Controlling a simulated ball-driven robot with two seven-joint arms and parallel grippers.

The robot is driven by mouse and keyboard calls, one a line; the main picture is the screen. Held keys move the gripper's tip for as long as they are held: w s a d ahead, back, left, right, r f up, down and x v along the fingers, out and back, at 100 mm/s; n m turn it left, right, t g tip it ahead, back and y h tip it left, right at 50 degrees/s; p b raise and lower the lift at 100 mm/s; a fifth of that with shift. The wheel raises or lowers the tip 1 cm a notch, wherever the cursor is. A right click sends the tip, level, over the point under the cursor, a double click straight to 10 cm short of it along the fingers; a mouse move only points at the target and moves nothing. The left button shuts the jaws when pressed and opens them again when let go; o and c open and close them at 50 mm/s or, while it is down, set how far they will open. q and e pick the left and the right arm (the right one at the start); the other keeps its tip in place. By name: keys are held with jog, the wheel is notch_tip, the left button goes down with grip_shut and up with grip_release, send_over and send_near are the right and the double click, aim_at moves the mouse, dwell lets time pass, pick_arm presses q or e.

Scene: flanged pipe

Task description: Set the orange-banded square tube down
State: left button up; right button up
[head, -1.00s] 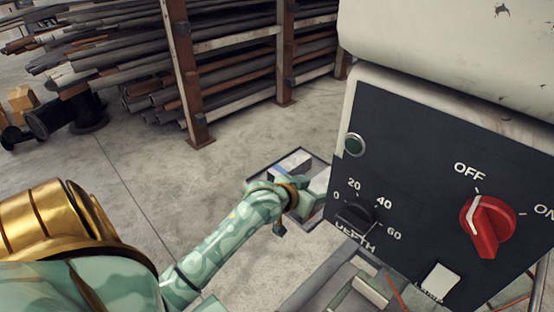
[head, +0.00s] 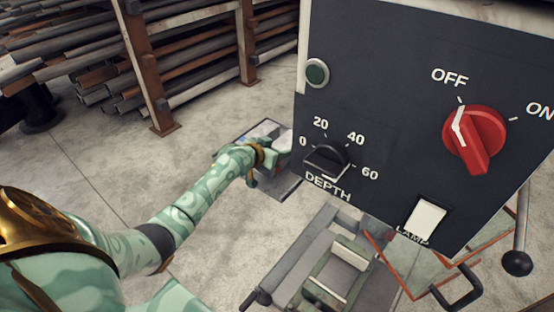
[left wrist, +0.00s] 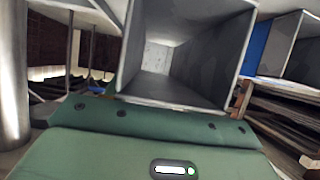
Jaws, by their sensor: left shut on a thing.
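My left gripper (head: 276,152) is at the end of the patterned green arm, over a grey tray (head: 275,190) beside the machine's control panel. In the left wrist view it is shut on a grey hollow square tube (left wrist: 185,99), seen end-on with its open mouth facing the camera. No clear orange band shows on this tube. Another square tube (left wrist: 306,55) with a blue patch beside it is at the right of that view. In the head view a pale tube end shows behind the hand in the tray; the contact below the held tube is hidden. My right gripper is not in view.
The dark control panel (head: 390,120) with a red switch (head: 474,138) stands close right of the left hand. A machine vice (head: 335,275) is below it. Racks of pipes (head: 80,60) stand at the back left. The concrete floor (head: 110,165) is clear.

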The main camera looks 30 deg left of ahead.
pick_arm(q)
notch_tip(320, 180, down, 3)
jog(key=shift+r+b, duration=0.2)
jog(key=shift+b, duration=0.1)
jog(key=shift+r, duration=0.1)
jog(key=o, duration=1.4)
jog(key=shift+f, duration=0.25)
jog(key=shift+c, duration=0.2)
jog(key=shift+s, duration=0.1)
jog(key=shift+r, duration=0.1)
